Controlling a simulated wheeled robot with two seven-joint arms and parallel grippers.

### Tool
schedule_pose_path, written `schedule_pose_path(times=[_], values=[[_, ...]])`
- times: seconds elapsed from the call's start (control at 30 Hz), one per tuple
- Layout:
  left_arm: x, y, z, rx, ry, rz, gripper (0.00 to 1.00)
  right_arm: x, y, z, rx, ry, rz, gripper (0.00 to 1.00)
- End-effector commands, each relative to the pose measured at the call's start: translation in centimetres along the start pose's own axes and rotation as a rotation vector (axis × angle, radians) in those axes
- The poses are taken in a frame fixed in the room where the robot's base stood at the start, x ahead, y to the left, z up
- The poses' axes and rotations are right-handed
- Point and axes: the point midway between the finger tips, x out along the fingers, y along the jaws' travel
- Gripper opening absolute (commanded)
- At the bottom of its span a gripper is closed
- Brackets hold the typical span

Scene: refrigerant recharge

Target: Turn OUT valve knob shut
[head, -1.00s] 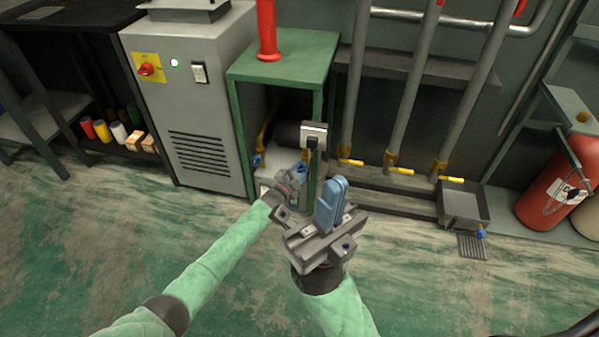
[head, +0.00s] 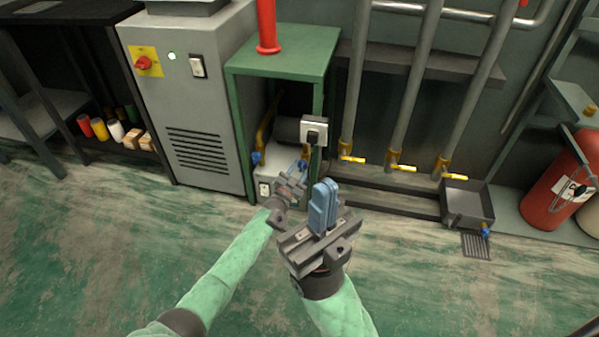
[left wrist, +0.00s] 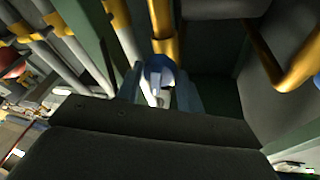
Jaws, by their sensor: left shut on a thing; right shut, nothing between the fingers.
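A blue valve knob (left wrist: 158,72) sits on a yellow pipe in the left wrist view, between the blue fingers of my left gripper (left wrist: 172,92). In the head view this knob (head: 302,164) is at the right front of the unit under the green stand, partly hidden by my left gripper (head: 296,177). My left gripper is shut on it. A second blue knob (head: 257,158) is at the unit's left side. No OUT label is readable. My right gripper (head: 323,190) is shut and empty, fingers up, in front of the stand.
The green stand (head: 290,45) frames the unit, with a socket box (head: 314,131) on its right leg. A grey cabinet (head: 195,110) stands left. Pipes with yellow handles (head: 403,168) and a grey tray (head: 467,203) are right. The floor in front is clear.

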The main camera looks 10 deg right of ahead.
Motion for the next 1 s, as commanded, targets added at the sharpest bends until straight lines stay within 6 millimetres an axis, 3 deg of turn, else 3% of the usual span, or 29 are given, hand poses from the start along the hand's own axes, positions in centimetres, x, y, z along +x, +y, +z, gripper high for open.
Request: schedule_pose_path(times=[0.4, 1.0], values=[[-0.08, 0.34, 0.2, -0.212, 0.033, -0.064, 0.14, -1.25, -0.24, 0.17, -0.009, -0.016, -0.01, 0.0], [-0.06, 0.42, 0.15, -0.253, 0.039, -0.075, 0.14, -1.12, -0.24, 0.26, -0.009, -0.01, -0.015, 0.0]])
